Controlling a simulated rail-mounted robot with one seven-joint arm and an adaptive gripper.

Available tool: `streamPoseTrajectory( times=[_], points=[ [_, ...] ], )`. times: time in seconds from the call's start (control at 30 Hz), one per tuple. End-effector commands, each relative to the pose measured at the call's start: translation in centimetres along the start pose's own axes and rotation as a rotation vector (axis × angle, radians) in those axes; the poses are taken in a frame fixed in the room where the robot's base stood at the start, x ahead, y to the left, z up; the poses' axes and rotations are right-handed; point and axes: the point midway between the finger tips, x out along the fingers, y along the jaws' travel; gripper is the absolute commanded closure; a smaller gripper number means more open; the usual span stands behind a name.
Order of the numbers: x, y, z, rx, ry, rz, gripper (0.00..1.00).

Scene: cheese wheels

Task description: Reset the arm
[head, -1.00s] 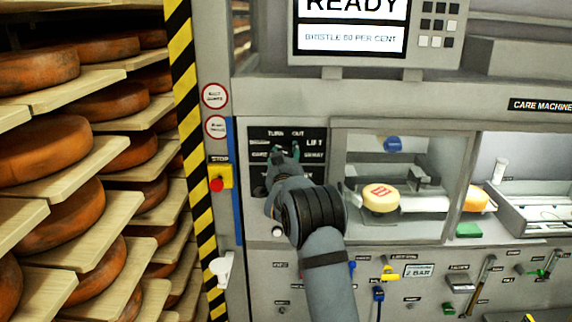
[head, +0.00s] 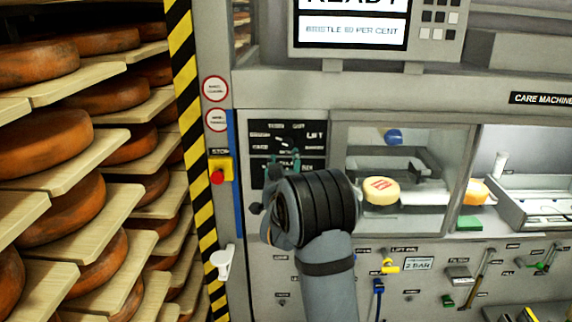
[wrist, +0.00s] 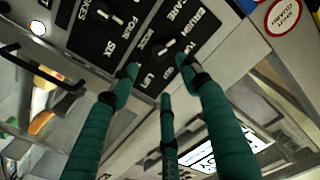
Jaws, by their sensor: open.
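My gripper (head: 284,161) is in front of the black dial panel (head: 309,135) on the care machine. Its teal fingers are spread with nothing between them in the wrist view (wrist: 157,70). The panel also shows in the wrist view (wrist: 125,30), with white lettering and knobs beyond the fingertips. The fingertips look apart from the knobs, though the exact gap is hard to tell. My wrist hides the lower part of the panel in the head view.
A cheese wheel (head: 381,190) sits inside the machine's window, right of my arm. A red stop button (head: 218,177) is on a yellow box at left. Shelves (head: 75,205) of orange cheese wheels fill the left side. Levers and a blue handle (head: 378,287) stick out below.

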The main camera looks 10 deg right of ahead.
Motion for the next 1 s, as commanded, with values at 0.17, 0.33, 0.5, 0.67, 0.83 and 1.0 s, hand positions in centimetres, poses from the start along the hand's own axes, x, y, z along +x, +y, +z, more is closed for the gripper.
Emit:
streamPoseTrajectory(
  times=[0.17, 0.33, 0.5, 0.67, 0.83, 1.0],
  points=[
    [0.1, 0.0, 0.0, 0.000, 0.000, 0.000, 0.54],
    [1.4, 0.0, 0.0, 0.002, 0.001, 0.001, 0.54],
    [4.2, 0.0, 0.0, 0.002, 0.001, 0.000, 0.54],
    [7.0, 0.1, 0.0, 0.002, 0.001, 0.001, 0.54],
    [9.7, 0.0, 0.0, 0.001, 0.001, 0.001, 0.54],
    [11.6, 0.0, 0.0, 0.001, 0.001, 0.000, 0.54]
  ],
)
